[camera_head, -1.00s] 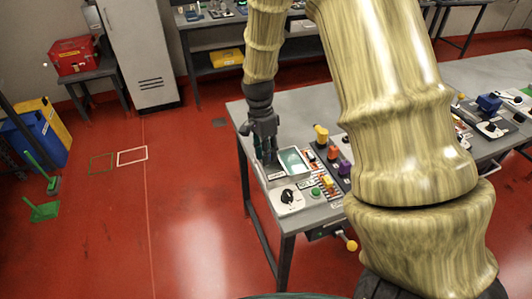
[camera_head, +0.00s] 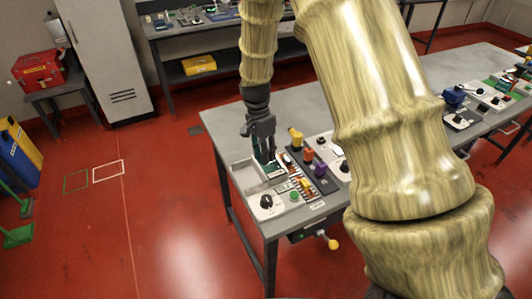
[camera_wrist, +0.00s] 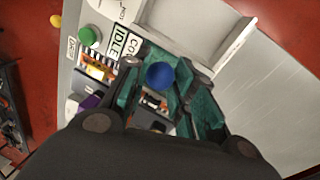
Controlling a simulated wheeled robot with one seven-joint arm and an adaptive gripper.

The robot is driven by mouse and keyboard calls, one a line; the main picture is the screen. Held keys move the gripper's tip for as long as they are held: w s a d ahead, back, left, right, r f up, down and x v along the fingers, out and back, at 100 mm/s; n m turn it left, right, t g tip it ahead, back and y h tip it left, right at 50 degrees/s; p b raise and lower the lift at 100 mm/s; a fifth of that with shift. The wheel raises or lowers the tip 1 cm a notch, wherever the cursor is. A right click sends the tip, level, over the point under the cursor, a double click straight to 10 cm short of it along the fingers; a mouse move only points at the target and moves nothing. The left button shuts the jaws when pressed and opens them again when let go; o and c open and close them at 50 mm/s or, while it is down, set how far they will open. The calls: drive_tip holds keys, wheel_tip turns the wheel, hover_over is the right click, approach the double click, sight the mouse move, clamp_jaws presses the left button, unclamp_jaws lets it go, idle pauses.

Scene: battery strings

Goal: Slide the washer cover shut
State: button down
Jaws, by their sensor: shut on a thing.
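The washer (camera_head: 240,168) is the shallow pale box at the near left corner of the table. Its pale raised frame also shows at the top of the wrist view (camera_wrist: 205,32). My gripper (camera_head: 265,158) points down at the washer's right part, beside the panel with switches. In the wrist view my gripper (camera_wrist: 165,92) is shut around a blue round knob (camera_wrist: 160,75), which shows between its teal-padded fingers. The knob appears to be the handle of the cover. The cover itself is largely hidden by my fingers, so I cannot tell exactly how much it covers.
A panel beside the washer carries a black dial (camera_head: 266,201), a green button (camera_head: 295,195) and an "IDLE" label (camera_wrist: 122,40). Yellow, orange and purple blocks (camera_head: 308,156) stand close right of my gripper.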

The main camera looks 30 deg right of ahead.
drive_tip(key=c, duration=1.5)
unclamp_jaws()
drive_tip(key=shift+d, duration=0.2)
drive_tip(key=o, duration=0.4)
drive_tip(key=shift+d, duration=0.2)
drive_tip(key=shift+c, duration=0.2)
drive_tip(key=shift+a, duration=0.2)
wheel_tip(320, 180, up, 12)
drive_tip(key=w, duration=0.2)
drive_tip(key=shift+w+f, duration=0.15)
